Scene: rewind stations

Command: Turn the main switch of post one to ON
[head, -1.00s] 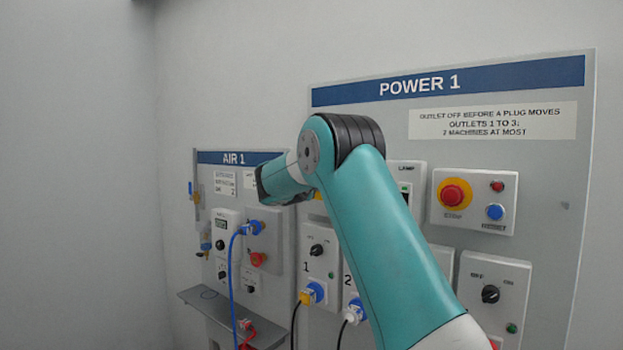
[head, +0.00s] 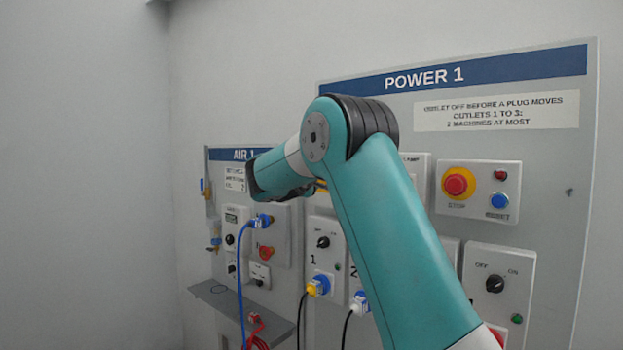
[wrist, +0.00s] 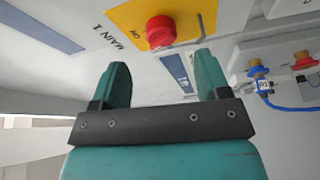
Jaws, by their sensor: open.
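The main switch (wrist: 160,31) is a red knob on a yellow plate (wrist: 190,20), next to the lettering "MAIN 1", at the top of the wrist view. Lettering on the yellow plate beside the knob seems to read "ON". Which way the knob points I cannot tell. My gripper (wrist: 160,72) is open and empty, with the knob beyond the fingertips, roughly in line with the gap between them. The fingers do not appear to touch it. In the head view my arm hides the switch and the gripper; only a sliver of yellow (head: 320,186) shows beside the arm.
The POWER 1 panel (head: 570,200) carries a red stop button (head: 457,184), several outlet switches and plugged cables. Left of it is the AIR 1 panel (head: 225,180) with a blue hose (head: 241,290) and a shelf (head: 270,326). The wall further left is bare.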

